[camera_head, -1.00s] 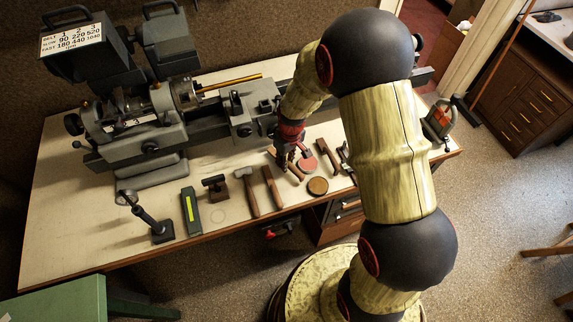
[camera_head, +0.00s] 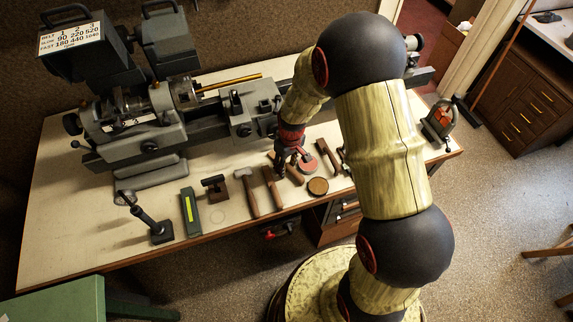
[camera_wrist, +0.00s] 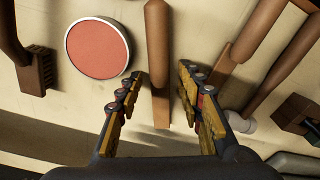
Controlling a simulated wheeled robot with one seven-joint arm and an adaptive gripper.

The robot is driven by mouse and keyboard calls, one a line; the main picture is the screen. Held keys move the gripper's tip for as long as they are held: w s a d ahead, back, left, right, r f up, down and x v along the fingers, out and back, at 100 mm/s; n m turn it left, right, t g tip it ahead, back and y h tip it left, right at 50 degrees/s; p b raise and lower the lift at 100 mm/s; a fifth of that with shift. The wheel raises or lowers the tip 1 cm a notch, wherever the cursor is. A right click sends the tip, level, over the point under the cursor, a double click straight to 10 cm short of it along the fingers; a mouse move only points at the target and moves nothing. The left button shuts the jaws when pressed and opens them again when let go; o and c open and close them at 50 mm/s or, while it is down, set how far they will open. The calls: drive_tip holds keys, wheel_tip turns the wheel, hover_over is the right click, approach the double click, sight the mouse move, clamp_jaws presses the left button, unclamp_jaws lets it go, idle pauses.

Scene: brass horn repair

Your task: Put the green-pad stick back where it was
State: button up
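My gripper (camera_wrist: 163,92) is open, with its fingers pointing down over the bench. In the wrist view a flat brown wooden stick (camera_wrist: 157,45) lies on the bench between the fingers, with gaps on both sides. Its near end shows between the fingertips, and its far end is out of the picture. No green pad shows on any stick, so I cannot tell which is the green-pad stick. In the head view my gripper (camera_head: 287,160) is low over the row of tools, partly covering the stick (camera_head: 295,175).
A round red pad (camera_wrist: 97,48) lies left of the fingers in the wrist view. A brown disc (camera_head: 317,186) and a green yellow-striped block (camera_head: 190,211) lie on the bench. The lathe (camera_head: 150,130) stands behind.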

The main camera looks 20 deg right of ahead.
drive_tip(key=shift+r, duration=0.1)
wheel_tip(320, 180, up, 12)
drive_tip(key=p, duration=0.2)
wheel_tip(320, 180, up, 16)
drive_tip(key=m+t, duration=0.2)
hover_over(289, 166)
drive_tip(key=s, duration=0.7)
drive_tip(key=s+r+m+t, duration=0.2)
drive_tip(key=s+r, duration=0.7)
drive_tip(key=s, duration=0.5)
drive_tip(key=shift+a+r+m+t+h, duration=0.3)
drive_tip(key=shift+a+r+t, duration=0.05)
drive_tip(key=shift+t, duration=0.05)
drive_tip(key=shift+w, duration=0.1)
